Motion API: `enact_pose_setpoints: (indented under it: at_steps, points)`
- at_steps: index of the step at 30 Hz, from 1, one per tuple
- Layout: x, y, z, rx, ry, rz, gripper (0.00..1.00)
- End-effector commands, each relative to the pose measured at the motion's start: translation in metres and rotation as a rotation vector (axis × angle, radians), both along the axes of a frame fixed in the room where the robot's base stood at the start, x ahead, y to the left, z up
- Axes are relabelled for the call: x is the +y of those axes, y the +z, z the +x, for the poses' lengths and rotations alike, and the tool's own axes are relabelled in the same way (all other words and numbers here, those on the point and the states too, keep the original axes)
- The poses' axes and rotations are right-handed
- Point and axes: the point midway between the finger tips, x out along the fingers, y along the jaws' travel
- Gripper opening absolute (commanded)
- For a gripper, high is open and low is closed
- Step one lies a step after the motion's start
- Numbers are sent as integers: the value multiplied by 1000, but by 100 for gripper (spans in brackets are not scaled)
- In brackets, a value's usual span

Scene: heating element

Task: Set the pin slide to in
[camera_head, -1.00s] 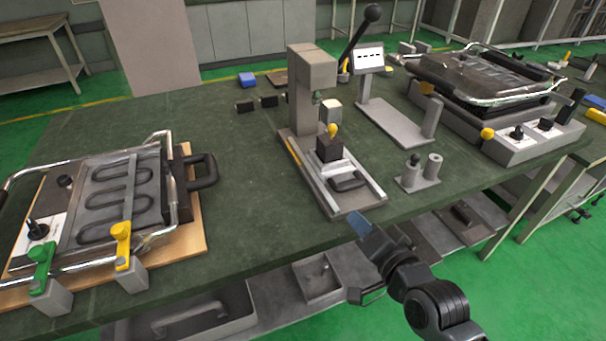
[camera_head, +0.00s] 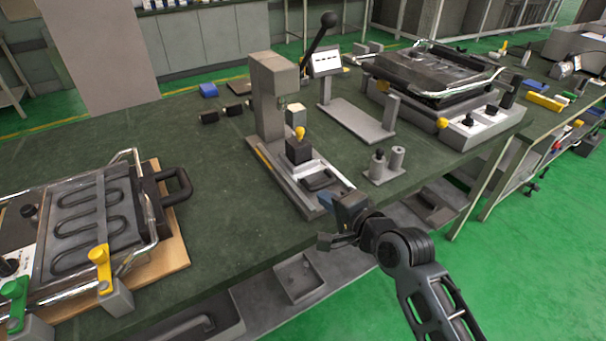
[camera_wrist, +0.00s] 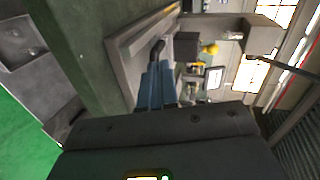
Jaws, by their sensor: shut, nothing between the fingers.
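A grey press (camera_head: 268,95) with a long black lever stands mid-bench. On its base, a pale slide with a dark handle (camera_head: 319,180) sits at the front end; I take this to be the pin slide. A black block with a yellow knob (camera_head: 300,133) stands just behind the handle. My gripper (camera_head: 326,203) is shut and empty, at the front edge of the press base, near the handle. In the wrist view, its blue fingers (camera_wrist: 155,88) point towards the dark handle (camera_wrist: 157,48). Whether they touch it I cannot tell.
A heating plate unit (camera_head: 95,215) with yellow and green clamps lies at left. A grey stand with a display (camera_head: 326,62) and two short posts (camera_head: 390,160) stand to the right. Another plate unit (camera_head: 440,80) is at the back right. Bare green bench top lies left of the press.

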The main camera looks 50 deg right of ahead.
Motion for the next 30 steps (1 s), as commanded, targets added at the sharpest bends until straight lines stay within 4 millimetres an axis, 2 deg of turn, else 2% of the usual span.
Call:
enact_pose_setpoints:
  at_steps: [6, 11, 24, 30]
  points:
    - [-15, 9, 13, -22, -24, 63, 0]
    - [-19, 8, 21, -24, -27, 78, 0]
    - [-37, -12, 86, -25, -26, 76, 0]
    - [-43, -19, 103, -25, -27, 77, 0]
